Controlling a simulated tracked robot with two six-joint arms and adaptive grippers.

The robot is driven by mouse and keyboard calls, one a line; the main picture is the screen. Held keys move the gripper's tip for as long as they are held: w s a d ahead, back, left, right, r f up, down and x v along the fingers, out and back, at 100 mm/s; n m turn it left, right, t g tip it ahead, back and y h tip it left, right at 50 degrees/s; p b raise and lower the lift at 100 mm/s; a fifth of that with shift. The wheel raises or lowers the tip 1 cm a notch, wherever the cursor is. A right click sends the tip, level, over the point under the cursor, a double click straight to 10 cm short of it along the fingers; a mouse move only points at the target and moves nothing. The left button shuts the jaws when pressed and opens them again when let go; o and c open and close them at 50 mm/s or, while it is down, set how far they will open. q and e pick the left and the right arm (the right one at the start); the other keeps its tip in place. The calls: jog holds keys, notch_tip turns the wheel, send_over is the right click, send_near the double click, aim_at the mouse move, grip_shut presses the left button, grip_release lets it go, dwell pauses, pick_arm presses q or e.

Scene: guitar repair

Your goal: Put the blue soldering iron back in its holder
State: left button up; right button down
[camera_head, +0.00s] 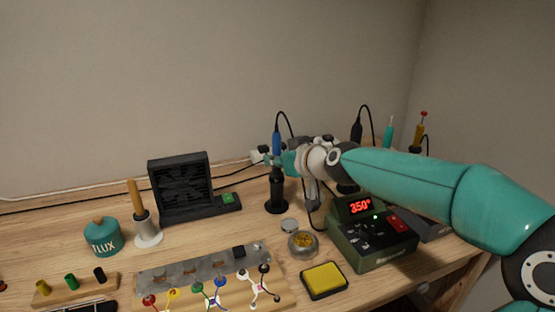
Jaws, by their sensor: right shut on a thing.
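The blue soldering iron (276,143) stands upright, its cord arching from the top. My right gripper (271,156) reaches in from the right and is shut on the iron. A black holder (276,194) with a round base stands on the bench directly below the iron. The gripper hides the lower part of the iron, so I cannot tell whether its tip is inside the holder. My left gripper is not in view.
A soldering station (370,240) reading 350 stands below my right arm. A black fan box (181,187), a white stand (147,232) and a flux jar (102,237) are left. A brass wool tin (303,242) and yellow sponge (324,279) lie in front.

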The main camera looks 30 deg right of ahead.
jog(key=shift+f, duration=0.1)
jog(key=c, duration=1)
grip_release()
jog(key=o, duration=0.7)
notch_tip(320, 180, up, 11)
jog(key=p, duration=1)
